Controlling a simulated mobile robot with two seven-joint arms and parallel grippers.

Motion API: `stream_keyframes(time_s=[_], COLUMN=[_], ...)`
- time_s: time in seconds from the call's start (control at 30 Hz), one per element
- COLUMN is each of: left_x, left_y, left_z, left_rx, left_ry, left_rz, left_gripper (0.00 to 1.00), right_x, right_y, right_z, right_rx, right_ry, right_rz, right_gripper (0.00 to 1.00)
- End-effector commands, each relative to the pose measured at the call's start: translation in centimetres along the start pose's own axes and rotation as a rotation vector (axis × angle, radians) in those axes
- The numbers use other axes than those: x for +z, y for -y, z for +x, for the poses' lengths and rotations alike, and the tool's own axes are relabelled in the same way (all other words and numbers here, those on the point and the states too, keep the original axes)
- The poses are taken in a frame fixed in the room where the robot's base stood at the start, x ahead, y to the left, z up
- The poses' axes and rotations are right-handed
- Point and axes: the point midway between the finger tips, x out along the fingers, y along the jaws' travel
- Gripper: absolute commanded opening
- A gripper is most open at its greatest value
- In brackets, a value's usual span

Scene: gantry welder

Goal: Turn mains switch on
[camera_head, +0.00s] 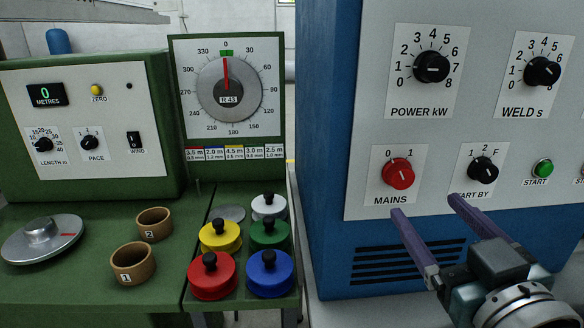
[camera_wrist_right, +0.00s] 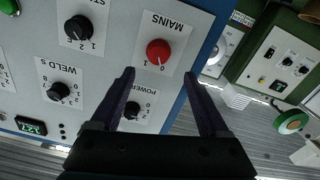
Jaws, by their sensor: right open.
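The mains switch is a red round knob (camera_head: 398,174) on a white plate marked 0 and 1, low on the left of the grey welder panel (camera_head: 480,130). In the head view its pointer line leans up and to the left, towards 0. In the right wrist view the knob (camera_wrist_right: 158,52) appears upside down, beyond the fingertips and between their lines. My right gripper (camera_head: 424,204) is open and empty, with its purple fingers just below the mains plate, apart from the knob. It also shows in the right wrist view (camera_wrist_right: 159,78). My left gripper is out of view.
The start-by knob (camera_head: 483,170) and green start button (camera_head: 543,168) sit right of the mains knob. The power knob (camera_head: 431,67) is above. A green bench (camera_head: 90,290) with coloured knobbed weights (camera_head: 269,272) stands at left.

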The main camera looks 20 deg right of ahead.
Motion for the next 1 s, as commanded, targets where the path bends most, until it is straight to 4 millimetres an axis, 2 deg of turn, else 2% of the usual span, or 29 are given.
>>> stream_keyframes(time_s=[0.3, 0.5, 0.63, 0.9, 1.0], left_x=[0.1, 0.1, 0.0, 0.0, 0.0], left_y=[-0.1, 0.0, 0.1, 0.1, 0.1], left_z=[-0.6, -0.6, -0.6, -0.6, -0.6], left_rx=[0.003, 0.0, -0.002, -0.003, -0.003], left_ry=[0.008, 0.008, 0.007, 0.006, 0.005], left_rz=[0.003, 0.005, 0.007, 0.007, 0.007], left_gripper=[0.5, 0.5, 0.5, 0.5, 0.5], right_x=[-0.2, -0.1, -0.1, -0.1, -0.1], right_y=[0.0, 0.0, 0.0, 0.0, 0.0], right_z=[5.7, 8.3, 9.0, 9.1, 9.1], right_rx=[-0.001, -0.002, -0.001, -0.002, -0.002], right_ry=[-0.002, 0.0, 0.001, 0.001, 0.001], right_rz=[0.001, 0.0, 0.0, 0.0, 0.0], right_gripper=[0.79, 0.79, 0.79, 0.79, 0.68])
